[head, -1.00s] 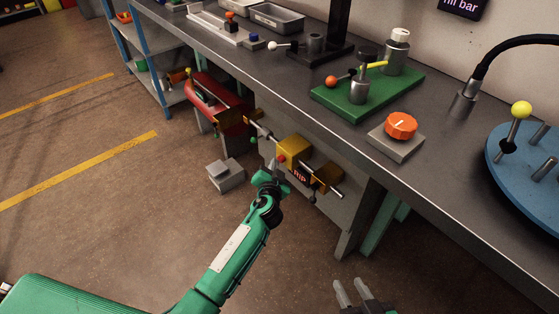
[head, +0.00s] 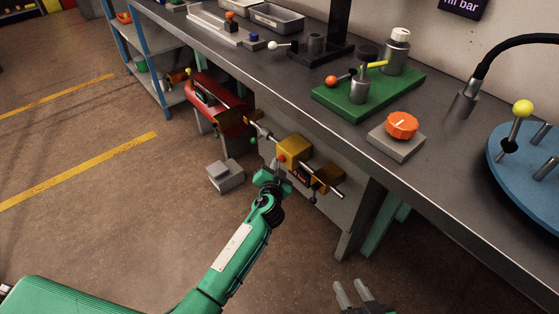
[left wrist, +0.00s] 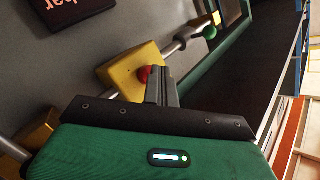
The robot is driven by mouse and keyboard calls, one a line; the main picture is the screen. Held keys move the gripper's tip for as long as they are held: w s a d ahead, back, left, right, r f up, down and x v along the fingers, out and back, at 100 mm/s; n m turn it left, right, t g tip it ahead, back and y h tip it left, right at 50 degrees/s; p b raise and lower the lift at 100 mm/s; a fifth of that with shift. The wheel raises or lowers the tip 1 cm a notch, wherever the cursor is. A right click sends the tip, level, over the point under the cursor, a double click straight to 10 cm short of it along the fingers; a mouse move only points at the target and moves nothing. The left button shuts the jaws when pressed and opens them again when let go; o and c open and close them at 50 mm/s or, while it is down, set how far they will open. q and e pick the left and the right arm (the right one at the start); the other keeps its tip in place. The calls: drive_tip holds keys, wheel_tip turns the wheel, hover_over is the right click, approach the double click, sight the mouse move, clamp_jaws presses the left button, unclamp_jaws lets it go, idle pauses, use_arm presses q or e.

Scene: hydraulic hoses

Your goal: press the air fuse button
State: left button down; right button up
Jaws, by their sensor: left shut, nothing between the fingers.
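The red air fuse button (head: 281,158) sits on the front of a yellow block (head: 295,149) on a pipe under the bench. In the left wrist view the button (left wrist: 144,74) shows partly behind my fingers, against the yellow block (left wrist: 129,70). My left gripper (head: 277,168) is shut and empty, its tips at or very close to the button; I cannot tell if they touch. It also shows in the left wrist view (left wrist: 161,84). My right gripper (head: 352,290) is open and empty at the bottom of the head view.
A red tank (head: 218,105) and a grey pedal-like box (head: 225,176) stand left. The workbench edge (head: 330,128) overhangs the pipe.

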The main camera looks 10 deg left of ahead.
use_arm(q)
drive_tip(key=shift+s+a, duration=0.45)
drive_tip(key=shift+s, duration=0.2)
drive_tip(key=s+a, duration=0.1)
drive_tip(key=s, duration=0.1)
drive_tip(key=s+a+p, duration=0.1)
drive_tip(key=s+a, duration=0.1)
idle(0.4)
idle(0.6)
